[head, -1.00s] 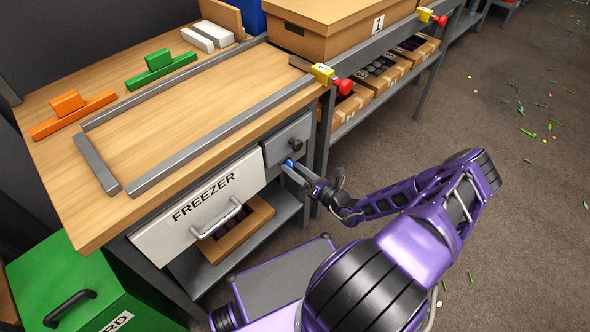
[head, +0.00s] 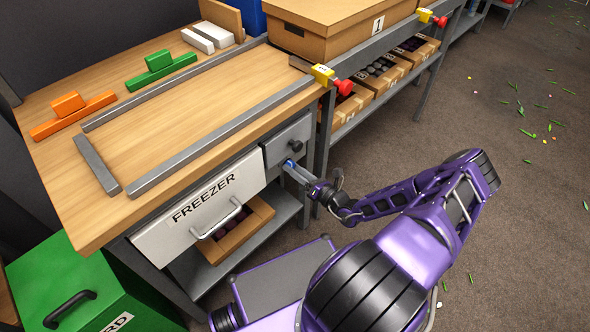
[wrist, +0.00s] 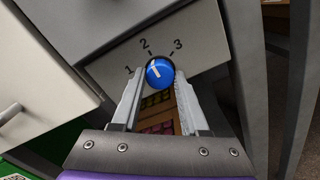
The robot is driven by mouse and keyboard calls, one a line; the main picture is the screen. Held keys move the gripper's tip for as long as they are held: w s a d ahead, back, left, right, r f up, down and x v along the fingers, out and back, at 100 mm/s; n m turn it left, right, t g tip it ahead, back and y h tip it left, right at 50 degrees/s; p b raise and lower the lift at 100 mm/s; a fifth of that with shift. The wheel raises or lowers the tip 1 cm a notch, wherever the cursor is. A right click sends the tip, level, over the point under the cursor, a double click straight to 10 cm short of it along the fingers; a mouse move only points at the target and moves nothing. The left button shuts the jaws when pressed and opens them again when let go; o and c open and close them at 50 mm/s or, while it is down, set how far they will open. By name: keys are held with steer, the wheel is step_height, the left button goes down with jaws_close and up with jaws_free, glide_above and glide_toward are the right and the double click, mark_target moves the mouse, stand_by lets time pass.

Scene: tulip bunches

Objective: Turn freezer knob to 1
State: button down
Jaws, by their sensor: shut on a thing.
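The blue round knob (wrist: 160,73) sits on a grey panel (wrist: 195,40) marked 1, 2 and 3, shown in the wrist view. Its white pointer line faces up and left, between the 1 and the 2. My gripper (wrist: 158,82) is shut on the knob, with one finger on each side of it. In the head view my gripper (head: 291,167) reaches the panel at the cabinet's right front, below a dark round handle. The fingers hide most of the knob there.
The white drawer front labelled FREEZER (head: 195,210), with a bar handle, is left of the knob. A cardboard box (head: 240,232) sits on the shelf below. The wooden worktop (head: 190,105) overhangs above. A green bin (head: 95,275) stands lower left.

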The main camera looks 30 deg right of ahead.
steer(key=shift+n, duration=0.3)
steer(key=n+p, duration=0.5)
steer(key=n, duration=0.6)
stand_by(0.4)
steer(key=shift+c, duration=2.1)
jaws_free()
steer(key=v, duration=1.7)
steer(key=shift+s, duration=0.2)
